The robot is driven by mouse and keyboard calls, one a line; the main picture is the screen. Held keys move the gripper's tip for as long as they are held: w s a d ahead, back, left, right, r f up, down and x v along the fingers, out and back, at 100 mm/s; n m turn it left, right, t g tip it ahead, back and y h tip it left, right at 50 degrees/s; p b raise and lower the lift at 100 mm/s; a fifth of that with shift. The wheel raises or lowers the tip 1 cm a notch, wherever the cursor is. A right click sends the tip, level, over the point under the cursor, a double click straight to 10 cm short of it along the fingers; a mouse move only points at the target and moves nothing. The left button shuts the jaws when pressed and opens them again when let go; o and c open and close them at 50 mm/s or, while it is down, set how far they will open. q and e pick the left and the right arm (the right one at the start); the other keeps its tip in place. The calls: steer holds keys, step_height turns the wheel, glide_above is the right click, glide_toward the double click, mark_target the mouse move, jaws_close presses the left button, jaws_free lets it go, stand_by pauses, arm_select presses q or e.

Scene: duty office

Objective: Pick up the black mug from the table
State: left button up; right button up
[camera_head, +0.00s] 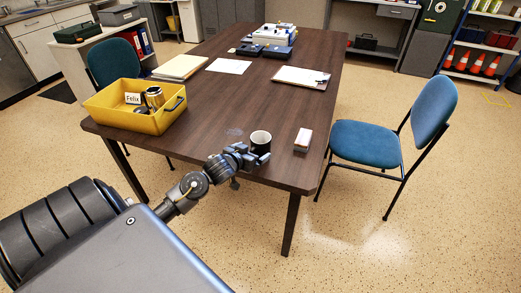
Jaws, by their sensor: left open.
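The black mug (261,142) stands upright on the dark wooden table (215,110), near its front edge. Its inside looks pale. My left gripper (252,157) is open at the near side of the mug and covers its lower left part. I cannot tell whether the fingers touch the mug or whether its handle is between them. My right gripper is not in view.
A small white and grey block (303,139) lies right of the mug. A yellow bin (120,118) labelled Felix holds a metallic flask at the left. A clipboard (302,77) and papers lie farther back. Blue chairs (368,143) flank the table.

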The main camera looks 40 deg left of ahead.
mark_target(255, 146)
arm_select(q)
steer(key=x, duration=0.5)
steer(key=shift+w+a+r, duration=0.1)
steer(key=shift+a, duration=0.05)
steer(key=shift+r, duration=0.1)
steer(key=c, duration=1.2)
steer(key=shift+c, duration=0.2)
steer(key=shift+r, duration=0.45)
step_height(255, 146, up, 2)
steer(key=shift+r, duration=0.15)
steer(key=s+a+r+p, duration=0.2)
steer(key=s+a+r, duration=0.7)
steer(key=a, duration=0.1)
steer(key=shift+s+r+p, duration=0.3)
steer(key=shift+r, duration=0.1)
